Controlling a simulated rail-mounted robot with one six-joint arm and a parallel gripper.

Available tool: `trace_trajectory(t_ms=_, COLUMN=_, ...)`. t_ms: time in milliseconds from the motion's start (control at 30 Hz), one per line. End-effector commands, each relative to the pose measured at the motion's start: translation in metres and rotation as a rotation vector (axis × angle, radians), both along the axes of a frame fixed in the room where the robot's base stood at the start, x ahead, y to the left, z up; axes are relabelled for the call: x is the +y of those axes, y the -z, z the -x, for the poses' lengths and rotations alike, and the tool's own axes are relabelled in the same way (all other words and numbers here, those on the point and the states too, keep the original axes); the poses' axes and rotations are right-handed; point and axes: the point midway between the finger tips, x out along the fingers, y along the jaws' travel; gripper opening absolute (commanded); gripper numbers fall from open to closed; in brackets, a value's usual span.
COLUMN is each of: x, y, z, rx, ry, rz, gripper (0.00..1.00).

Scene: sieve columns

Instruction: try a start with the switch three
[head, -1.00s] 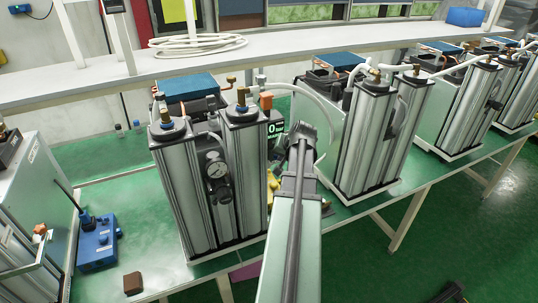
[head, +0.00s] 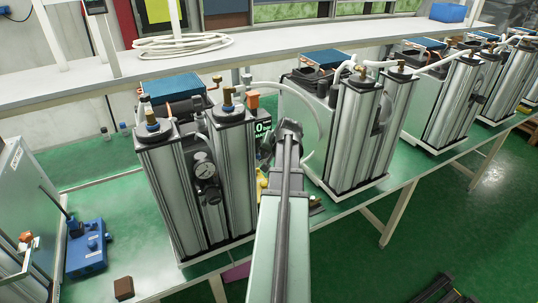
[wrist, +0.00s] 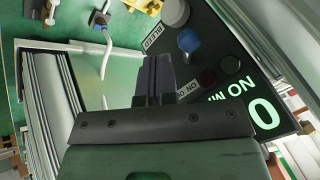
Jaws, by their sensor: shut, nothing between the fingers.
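A black control panel (wrist: 215,60) fills the upper right of the wrist view. One label reads BLEED. No number three shows, so I cannot tell which control is switch three. My gripper (wrist: 154,80) is shut and empty, its fingertips just left of the buttons; contact cannot be judged. In the head view my gripper (head: 289,132) is beside the panel's display (head: 262,129), which is partly hidden.
Twin silver columns (head: 228,175) with a gauge (head: 204,169) stand left of my arm. More columns (head: 353,135) stand to the right, with a white hose between. A blue box (head: 86,247) sits on the green bench at left. A white shelf (head: 70,84) runs behind.

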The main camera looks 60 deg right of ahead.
Motion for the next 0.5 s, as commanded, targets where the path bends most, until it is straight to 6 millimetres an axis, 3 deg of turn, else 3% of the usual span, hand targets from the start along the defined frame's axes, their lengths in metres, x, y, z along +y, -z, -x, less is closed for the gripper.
trace_trajectory(t_ms=333, x=0.002, y=-0.001, z=0.002, rx=0.0, ry=0.0, rz=0.0, gripper=0.0)
trace_trajectory(t_ms=500, x=0.01, y=-0.006, z=0.016, rx=-0.001, ry=-0.004, rz=-0.001, gripper=0.0)
